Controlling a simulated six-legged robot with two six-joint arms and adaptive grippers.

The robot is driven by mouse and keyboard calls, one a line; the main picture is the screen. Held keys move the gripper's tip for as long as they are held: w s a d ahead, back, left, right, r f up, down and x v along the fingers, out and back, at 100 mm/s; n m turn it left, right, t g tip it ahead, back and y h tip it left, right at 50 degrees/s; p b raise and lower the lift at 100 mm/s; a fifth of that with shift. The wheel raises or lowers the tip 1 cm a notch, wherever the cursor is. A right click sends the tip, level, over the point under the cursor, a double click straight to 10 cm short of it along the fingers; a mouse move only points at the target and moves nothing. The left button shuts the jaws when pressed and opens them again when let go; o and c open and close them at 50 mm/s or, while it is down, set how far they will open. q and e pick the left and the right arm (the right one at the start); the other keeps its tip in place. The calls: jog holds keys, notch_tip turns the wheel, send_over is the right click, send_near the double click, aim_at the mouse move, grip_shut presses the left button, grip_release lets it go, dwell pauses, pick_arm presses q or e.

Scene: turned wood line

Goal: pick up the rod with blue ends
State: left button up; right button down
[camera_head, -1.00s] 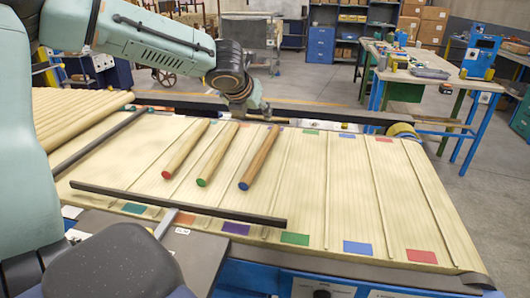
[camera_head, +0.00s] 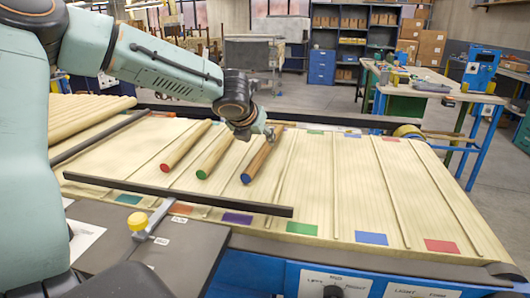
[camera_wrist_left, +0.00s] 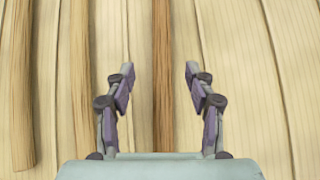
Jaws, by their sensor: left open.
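The rod with blue ends (camera_head: 258,162) lies on the pale slatted belt (camera_head: 320,190), the rightmost of three rods, its blue near end facing me. My left gripper (camera_head: 256,136) is above the far part of this rod and hides some of it. In the left wrist view the brown rod (camera_wrist_left: 162,90) runs between the two open fingers of my left gripper (camera_wrist_left: 159,72), apart from both. Its ends are out of that view. My right gripper is not in view.
A green-ended rod (camera_head: 216,157) and a red-ended rod (camera_head: 186,146) lie to the left. A dark rail (camera_head: 180,194) crosses the near side of the belt, and another rail (camera_head: 320,117) runs along the far side. The belt's right part is free of rods.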

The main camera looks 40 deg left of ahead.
aim_at(265, 146)
pick_arm(q)
jog(key=x, duration=0.5)
jog(key=shift+w+f, duration=0.15)
jog(key=shift+w, duration=0.3)
jog(key=shift+w+a+f+b, duration=0.2)
jog(key=shift+w+f+b, duration=0.15)
jog(key=shift+f, duration=0.1)
jog(key=shift+w+a+f, duration=0.1)
jog(key=shift+w+f, duration=0.2)
jog(key=shift+w, duration=0.15)
jog(key=shift+s+r, duration=0.25)
jog(key=shift+s, duration=0.1)
jog(key=c, duration=0.4)
jog(key=shift+w+f, duration=0.1)
jog(key=shift+f, duration=0.05)
grip_shut()
